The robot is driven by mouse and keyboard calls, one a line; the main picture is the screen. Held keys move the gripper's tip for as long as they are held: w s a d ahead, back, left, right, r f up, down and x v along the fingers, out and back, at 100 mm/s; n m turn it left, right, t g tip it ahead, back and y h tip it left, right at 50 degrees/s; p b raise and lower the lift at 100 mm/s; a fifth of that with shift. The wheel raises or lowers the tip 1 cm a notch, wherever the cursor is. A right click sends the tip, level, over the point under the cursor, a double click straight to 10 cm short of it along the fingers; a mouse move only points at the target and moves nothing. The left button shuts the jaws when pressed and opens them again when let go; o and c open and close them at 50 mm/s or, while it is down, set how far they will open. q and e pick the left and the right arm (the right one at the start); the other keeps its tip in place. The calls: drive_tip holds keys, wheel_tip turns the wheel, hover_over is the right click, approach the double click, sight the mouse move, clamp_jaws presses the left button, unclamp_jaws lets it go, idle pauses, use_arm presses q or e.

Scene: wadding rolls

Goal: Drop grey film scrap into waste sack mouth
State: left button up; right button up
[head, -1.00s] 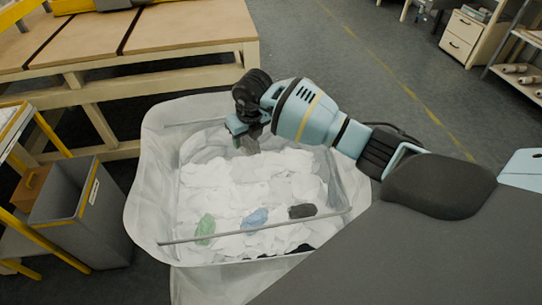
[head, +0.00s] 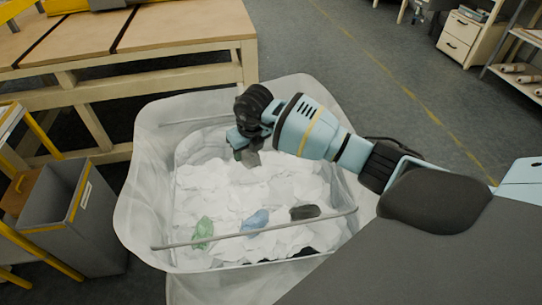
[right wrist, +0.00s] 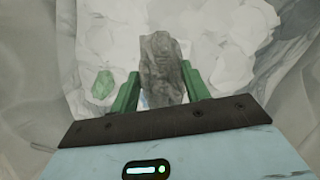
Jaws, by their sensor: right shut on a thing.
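The waste sack (head: 135,215) stands open in a frame in the middle of the head view, its mouth facing up. White scraps (head: 240,190) fill much of it. My right gripper (head: 247,152) is over the far part of the sack mouth, pointing down. It is shut on the grey film scrap (head: 251,159). In the right wrist view the grey film scrap (right wrist: 162,70) sits between the green fingers of my right gripper (right wrist: 160,88), with white scraps below. My left gripper is not in view.
Among the white scraps lie a green scrap (head: 203,230), a blue scrap (head: 257,220) and a dark scrap (head: 305,212). A rod (head: 230,239) crosses the sack's near side. A wooden table (head: 190,30) stands behind, a grey bin (head: 75,225) at left.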

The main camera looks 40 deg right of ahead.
drive_tip(key=o, duration=1.1)
drive_tip(key=shift+c, duration=0.2)
use_arm(q)
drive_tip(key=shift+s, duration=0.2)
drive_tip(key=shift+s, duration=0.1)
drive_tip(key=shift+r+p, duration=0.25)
drive_tip(key=shift+p, duration=0.1)
use_arm(e)
drive_tip(key=shift+v, duration=4)
drive_tip(key=shift+a+f, duration=0.1)
